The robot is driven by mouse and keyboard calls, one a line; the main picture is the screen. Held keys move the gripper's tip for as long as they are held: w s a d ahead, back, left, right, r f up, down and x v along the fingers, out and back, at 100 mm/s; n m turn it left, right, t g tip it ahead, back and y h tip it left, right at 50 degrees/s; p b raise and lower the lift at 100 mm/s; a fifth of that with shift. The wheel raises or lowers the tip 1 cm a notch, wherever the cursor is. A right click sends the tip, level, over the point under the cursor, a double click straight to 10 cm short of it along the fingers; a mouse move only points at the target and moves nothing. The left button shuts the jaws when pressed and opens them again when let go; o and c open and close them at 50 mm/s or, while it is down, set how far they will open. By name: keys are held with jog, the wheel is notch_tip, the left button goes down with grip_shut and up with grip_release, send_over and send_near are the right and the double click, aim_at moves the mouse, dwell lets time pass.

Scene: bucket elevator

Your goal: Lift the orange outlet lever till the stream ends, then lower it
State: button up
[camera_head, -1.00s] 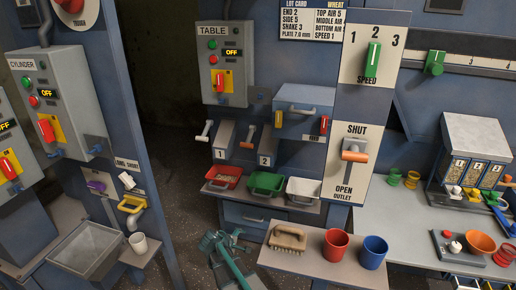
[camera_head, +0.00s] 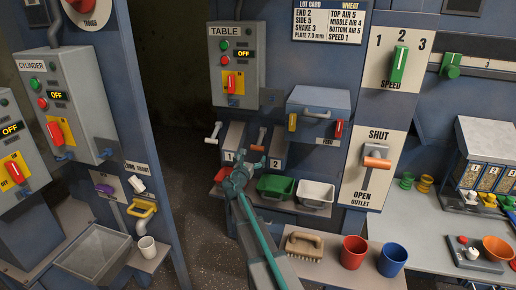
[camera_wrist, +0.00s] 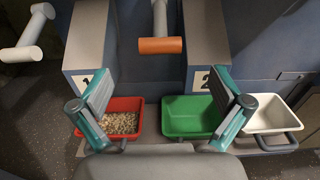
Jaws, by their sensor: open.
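The outlet lever (camera_head: 376,161) has an orange handle and sits on a white plate marked SHUT above and OPEN below, nearer SHUT. Another orange-handled lever (camera_head: 258,140) hangs between spouts 1 and 2; it also shows at the top of the wrist view (camera_wrist: 161,45). My gripper (camera_head: 245,165) is in front of these spouts, left of the outlet plate and apart from it. In the wrist view my gripper (camera_wrist: 160,85) is open and empty, its fingers spread below the orange handle there. I cannot make out a falling stream.
A red tray (camera_wrist: 136,103) holds grain. A green tray (camera_wrist: 190,115) and a white tray (camera_wrist: 270,113) stand beside it. A brush (camera_head: 304,245), a red cup (camera_head: 353,252) and a blue cup (camera_head: 392,259) stand on the front shelf. A white-handled lever (camera_head: 214,132) is at left.

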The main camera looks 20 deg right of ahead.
aim_at(256, 148)
jog(key=p+x, duration=0.1)
jog(key=x, duration=0.8)
jog(key=shift+c, duration=0.2)
jog(key=c, duration=1.4)
jog(key=shift+p, duration=0.3)
jog(key=shift+r, duration=0.15)
